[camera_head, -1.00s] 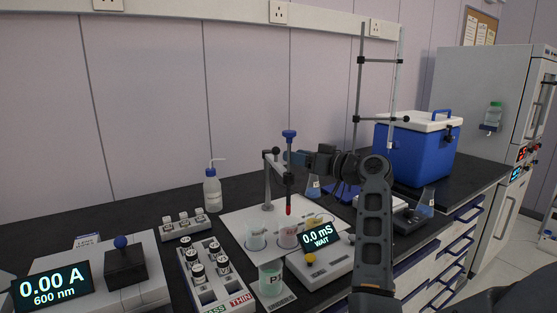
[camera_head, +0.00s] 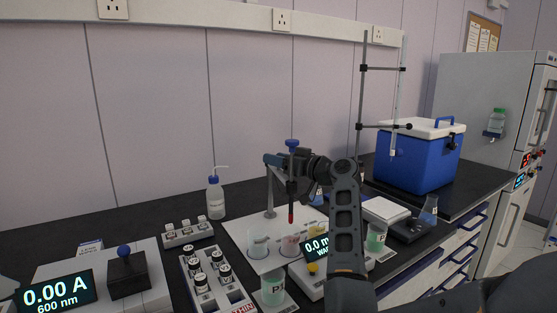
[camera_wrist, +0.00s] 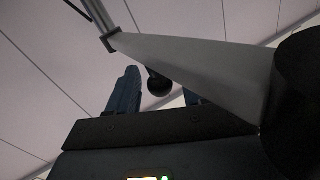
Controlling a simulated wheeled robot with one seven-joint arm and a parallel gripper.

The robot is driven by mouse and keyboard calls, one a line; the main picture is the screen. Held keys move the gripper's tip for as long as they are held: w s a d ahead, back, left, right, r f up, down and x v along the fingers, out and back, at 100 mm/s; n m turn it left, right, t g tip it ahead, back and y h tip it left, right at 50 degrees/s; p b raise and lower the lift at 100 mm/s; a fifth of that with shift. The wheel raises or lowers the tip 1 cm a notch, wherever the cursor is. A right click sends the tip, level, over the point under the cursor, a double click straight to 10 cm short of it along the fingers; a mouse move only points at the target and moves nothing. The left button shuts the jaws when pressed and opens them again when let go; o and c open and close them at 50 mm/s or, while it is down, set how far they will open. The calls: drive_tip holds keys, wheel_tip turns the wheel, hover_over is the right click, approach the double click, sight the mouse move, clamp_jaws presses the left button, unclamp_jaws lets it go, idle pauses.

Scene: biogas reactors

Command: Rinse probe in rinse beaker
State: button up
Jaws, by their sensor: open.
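The probe (camera_head: 291,205) is a dark upright rod with a blue top and a red tip, held by a grey stand (camera_head: 269,192). Its tip is just above or at the rim of a beaker with pinkish contents (camera_head: 291,246). A clear beaker (camera_head: 257,244) stands to its left. I cannot read which one is the rinse beaker. My gripper (camera_head: 278,160) is open at the probe's upper part, just below the blue top; contact cannot be told. In the wrist view my fingers (camera_wrist: 157,92) are apart, with a dark round knob between them and a grey bar crossing in front.
A meter (camera_head: 316,246) is partly hidden by my arm. A green-filled beaker (camera_head: 272,291) stands in front. A vial rack (camera_head: 215,285), wash bottle (camera_head: 215,198) and photometer (camera_head: 60,290) are to the left. A tall rod stand (camera_head: 362,100) and blue cooler (camera_head: 418,160) are to the right.

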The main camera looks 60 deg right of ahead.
clamp_jaws()
idle(0.4)
drive_tip(key=shift+w+a+m+h, duration=0.3)
drive_tip(key=shift+a+m+h, duration=0.1)
drive_tip(key=shift+h, duration=0.2)
drive_tip(key=shift+w+a+m+g+h+p, duration=0.25)
drive_tip(key=shift+w+m+g+h+p, duration=0.4)
drive_tip(key=shift+h, duration=0.4)
drive_tip(key=shift+w+a+m+g+h+p, duration=0.2)
drive_tip(key=shift+w+m+g+h+p, duration=0.15)
drive_tip(key=shift+m+h+p, duration=0.4)
drive_tip(key=shift+w+a+m+g+h+p, duration=0.25)
drive_tip(key=shift+w+m+g+h+p, duration=0.45)
drive_tip(key=shift+h, duration=0.6)
drive_tip(key=shift+s+b, duration=0.25)
drive_tip(key=shift+b, duration=0.05)
unclamp_jaws()
